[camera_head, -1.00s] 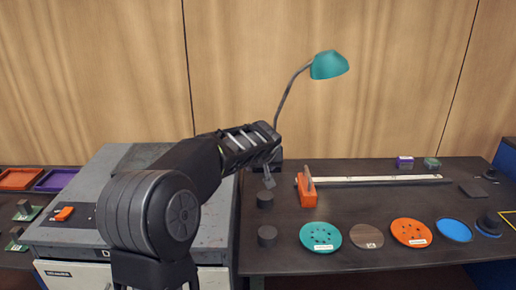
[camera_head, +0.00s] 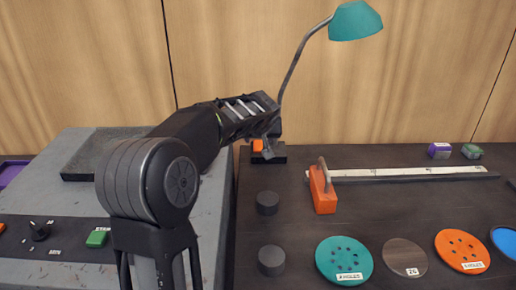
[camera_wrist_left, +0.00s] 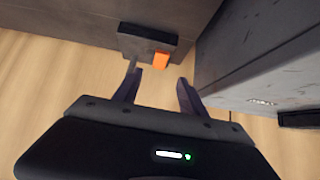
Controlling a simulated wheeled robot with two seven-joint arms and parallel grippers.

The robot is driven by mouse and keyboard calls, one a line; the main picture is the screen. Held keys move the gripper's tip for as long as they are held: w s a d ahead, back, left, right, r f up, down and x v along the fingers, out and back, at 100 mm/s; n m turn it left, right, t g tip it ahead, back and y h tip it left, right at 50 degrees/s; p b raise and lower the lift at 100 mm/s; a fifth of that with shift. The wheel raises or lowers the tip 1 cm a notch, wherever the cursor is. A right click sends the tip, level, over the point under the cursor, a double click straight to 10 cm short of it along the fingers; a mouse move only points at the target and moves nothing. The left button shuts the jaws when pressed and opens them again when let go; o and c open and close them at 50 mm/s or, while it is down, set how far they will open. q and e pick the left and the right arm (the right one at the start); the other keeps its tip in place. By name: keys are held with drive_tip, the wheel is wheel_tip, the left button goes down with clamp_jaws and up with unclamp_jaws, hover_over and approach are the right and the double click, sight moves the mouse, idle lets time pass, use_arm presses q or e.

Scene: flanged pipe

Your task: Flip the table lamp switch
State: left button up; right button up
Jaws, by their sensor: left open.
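The table lamp has a teal shade (camera_head: 355,21) on a thin curved grey arm. Its dark base (camera_head: 277,156) stands at the table's back left edge. An orange switch (camera_head: 257,146) on the base shows just below my left gripper (camera_head: 270,130), which partly hides the base. In the left wrist view, the lamp base (camera_wrist_left: 140,42) and its orange switch (camera_wrist_left: 160,60) lie just beyond the fingertips. The left gripper (camera_wrist_left: 159,76) is open and empty, with the switch in line with the gap. I cannot tell contact, but they look apart. My right gripper is not in view.
A grey machine (camera_head: 45,200) stands left of the dark table (camera_head: 320,250). Black cylinders (camera_head: 267,203), an orange-handled tool (camera_head: 322,190), a long metal rule (camera_head: 410,174) and several coloured discs (camera_head: 344,262) lie to the right. A wooden wall is behind.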

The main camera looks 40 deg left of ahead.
sight(258, 146)
use_arm(q)
drive_tip(key=shift+w+a+f, duration=0.3)
drive_tip(key=shift+f, duration=0.25)
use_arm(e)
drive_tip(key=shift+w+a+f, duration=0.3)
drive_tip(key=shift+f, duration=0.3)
use_arm(q)
drive_tip(key=shift+p+x, duration=0.55)
drive_tip(key=shift+x, duration=3.4)
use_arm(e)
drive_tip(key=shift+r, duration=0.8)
use_arm(q)
drive_tip(key=shift+c, duration=0.2)
clamp_jaws()
